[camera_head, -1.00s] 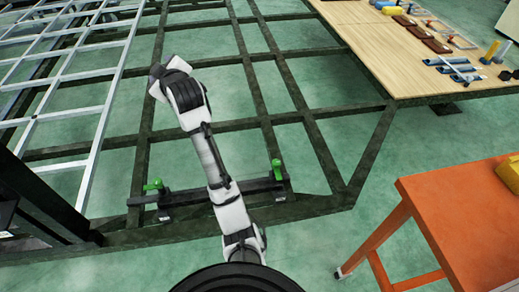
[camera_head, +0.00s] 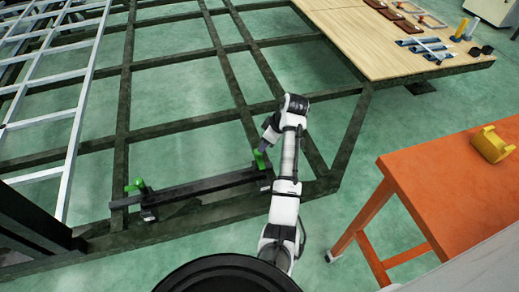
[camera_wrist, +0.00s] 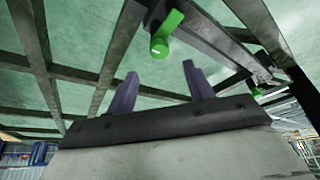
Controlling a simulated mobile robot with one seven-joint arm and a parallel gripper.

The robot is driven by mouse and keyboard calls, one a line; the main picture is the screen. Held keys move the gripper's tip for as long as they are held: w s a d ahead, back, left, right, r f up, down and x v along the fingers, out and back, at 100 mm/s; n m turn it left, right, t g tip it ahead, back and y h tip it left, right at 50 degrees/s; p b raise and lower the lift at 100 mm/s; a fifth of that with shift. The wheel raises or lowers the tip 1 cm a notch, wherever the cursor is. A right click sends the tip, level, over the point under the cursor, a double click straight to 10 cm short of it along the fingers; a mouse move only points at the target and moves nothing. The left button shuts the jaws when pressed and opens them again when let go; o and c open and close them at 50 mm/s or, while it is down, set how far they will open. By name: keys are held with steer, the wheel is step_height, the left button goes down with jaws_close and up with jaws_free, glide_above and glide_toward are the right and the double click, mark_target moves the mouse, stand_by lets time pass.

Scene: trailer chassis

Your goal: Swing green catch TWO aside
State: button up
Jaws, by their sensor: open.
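Two green catches sit on a dark crossbar (camera_head: 205,187) of the chassis: a left catch (camera_head: 136,185) and a right catch (camera_head: 260,160). No number is readable on either, so I cannot tell which is TWO. My gripper (camera_head: 263,147) is at the right catch in the head view, partly hidden by my wrist. In the wrist view my gripper (camera_wrist: 160,70) is open and empty. The nearer green catch (camera_wrist: 166,34) stands beyond and between the fingertips, apart from them. The other catch (camera_wrist: 258,92) is farther off at the right.
Dark chassis beams (camera_head: 215,45) form an open frame over the green floor. An orange table (camera_head: 425,175) with a yellow object (camera_head: 492,145) stands at the right. A wooden deck (camera_head: 365,45) with tools is at the back right. A silver ladder-like frame (camera_head: 75,110) lies at the left.

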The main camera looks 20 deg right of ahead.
mark_target(260, 159)
steer(key=x, duration=0.7)
steer(key=shift+w+a+f, duration=0.15)
steer(key=shift+f, duration=0.15)
steer(key=shift+c, duration=0.4)
steer(key=c, duration=0.9)
